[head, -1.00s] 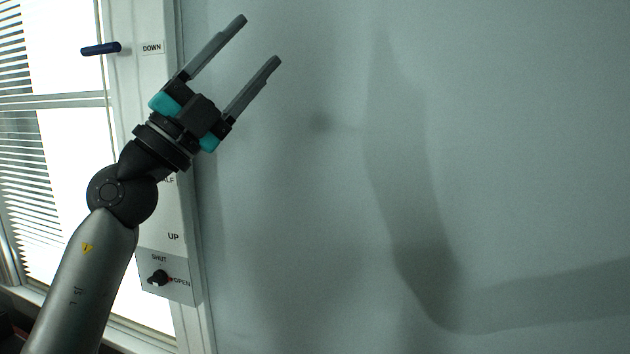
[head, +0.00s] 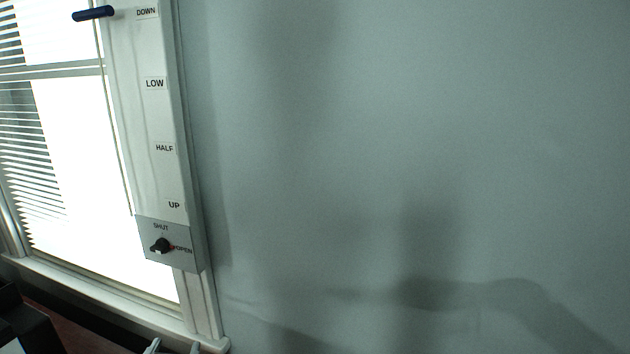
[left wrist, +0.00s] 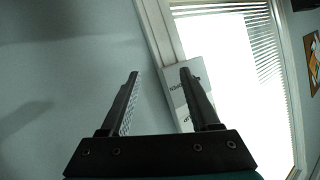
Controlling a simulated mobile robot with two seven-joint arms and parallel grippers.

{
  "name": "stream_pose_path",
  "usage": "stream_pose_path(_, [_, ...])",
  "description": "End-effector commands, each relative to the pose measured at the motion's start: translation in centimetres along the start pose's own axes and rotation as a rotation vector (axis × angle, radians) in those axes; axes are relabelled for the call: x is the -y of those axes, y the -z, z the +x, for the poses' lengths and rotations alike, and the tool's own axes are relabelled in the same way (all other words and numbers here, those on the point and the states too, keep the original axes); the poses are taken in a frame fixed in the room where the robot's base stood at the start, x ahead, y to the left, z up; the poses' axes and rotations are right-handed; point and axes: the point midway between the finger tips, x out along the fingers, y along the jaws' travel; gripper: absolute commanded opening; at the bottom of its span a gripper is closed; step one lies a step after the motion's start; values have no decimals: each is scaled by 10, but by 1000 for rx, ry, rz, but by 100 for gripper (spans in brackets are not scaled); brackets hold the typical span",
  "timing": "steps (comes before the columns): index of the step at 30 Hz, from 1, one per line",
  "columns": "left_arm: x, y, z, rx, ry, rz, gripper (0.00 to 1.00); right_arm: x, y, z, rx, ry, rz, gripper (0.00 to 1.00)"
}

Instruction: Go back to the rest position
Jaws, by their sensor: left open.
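My left gripper (head: 173,347) shows only as two pale fingertips at the bottom edge of the head view, below the window's corner. In the left wrist view my left gripper (left wrist: 159,74) has its two dark fingers spread apart with nothing between them. The rest of the left arm is out of the head view. My right gripper is in neither view.
A white panel (head: 150,110) marked DOWN, LOW, HALF and UP stands beside the bright window (head: 75,150) with blinds. A black knob (head: 160,245) sits below. The grey wall (head: 450,130) is bare.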

Motion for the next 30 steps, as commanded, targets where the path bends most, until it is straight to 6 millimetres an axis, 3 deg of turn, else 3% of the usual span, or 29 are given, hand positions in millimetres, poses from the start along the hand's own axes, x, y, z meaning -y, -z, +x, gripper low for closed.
stream_pose_path(1, [-8, -34, -11, 110, -36, 6, 62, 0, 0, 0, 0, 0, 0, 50])
stream_pose_path(6, [-31, -123, -57, 426, -169, 44, 62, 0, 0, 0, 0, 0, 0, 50])
stream_pose_path(9, [-42, -162, -89, 576, -248, 68, 62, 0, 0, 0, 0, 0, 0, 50])
stream_pose_path(15, [-59, -217, -148, 810, -400, 113, 62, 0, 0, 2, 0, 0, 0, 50])
stream_pose_path(23, [-82, -284, -104, 828, -395, 119, 62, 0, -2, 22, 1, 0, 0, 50])
stream_pose_path(30, [-104, -368, -71, 859, -400, 128, 62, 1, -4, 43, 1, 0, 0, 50])
